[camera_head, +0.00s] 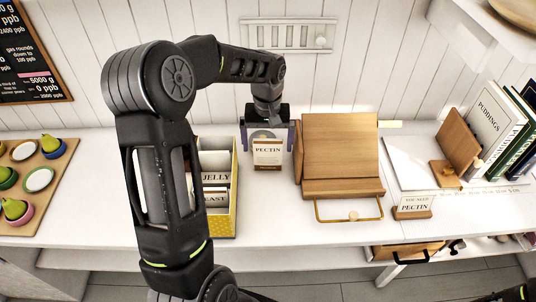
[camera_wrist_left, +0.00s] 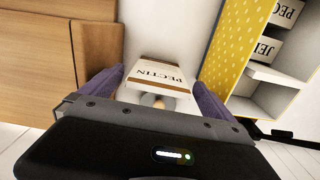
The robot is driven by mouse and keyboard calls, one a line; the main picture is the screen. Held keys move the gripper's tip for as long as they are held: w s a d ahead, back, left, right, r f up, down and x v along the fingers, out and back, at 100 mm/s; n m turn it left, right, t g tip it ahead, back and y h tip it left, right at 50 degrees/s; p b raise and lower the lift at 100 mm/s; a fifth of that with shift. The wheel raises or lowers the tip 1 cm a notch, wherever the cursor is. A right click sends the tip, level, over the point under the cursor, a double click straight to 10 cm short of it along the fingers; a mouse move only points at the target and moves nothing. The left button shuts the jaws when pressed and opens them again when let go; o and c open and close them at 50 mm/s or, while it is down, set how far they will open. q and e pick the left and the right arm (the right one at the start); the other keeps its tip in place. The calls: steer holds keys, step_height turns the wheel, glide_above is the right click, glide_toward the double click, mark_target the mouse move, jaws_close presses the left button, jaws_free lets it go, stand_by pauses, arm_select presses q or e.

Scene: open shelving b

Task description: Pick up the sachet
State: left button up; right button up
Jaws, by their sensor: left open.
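The sachet (camera_head: 267,154) is a white packet with brown bands, lettered PECTIN. It stands upright on the white counter between the yellow box and the wooden stand. In the left wrist view the sachet (camera_wrist_left: 160,74) lies between the purple fingers, with a gap on each side. My left gripper (camera_head: 267,147) is open, one finger on either side of the sachet, and does not grip it. My right gripper is not in view.
The yellow dotted box (camera_head: 228,222), with JELLY and YEAST packets, stands close on the left. A wooden stand (camera_head: 340,150) is close on the right. A small card (camera_head: 413,206) reads "YOU NEED PECTIN". Books (camera_head: 495,115) and a board of bowls (camera_head: 62,160) are farther off.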

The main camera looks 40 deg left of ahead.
arm_select(q)
steer(key=p, duration=0.1)
glide_above(268, 169)
steer(key=f, duration=0.5)
steer(key=shift+w+a, duration=0.2)
steer(key=shift+w, duration=0.1)
steer(key=c, duration=1.4)
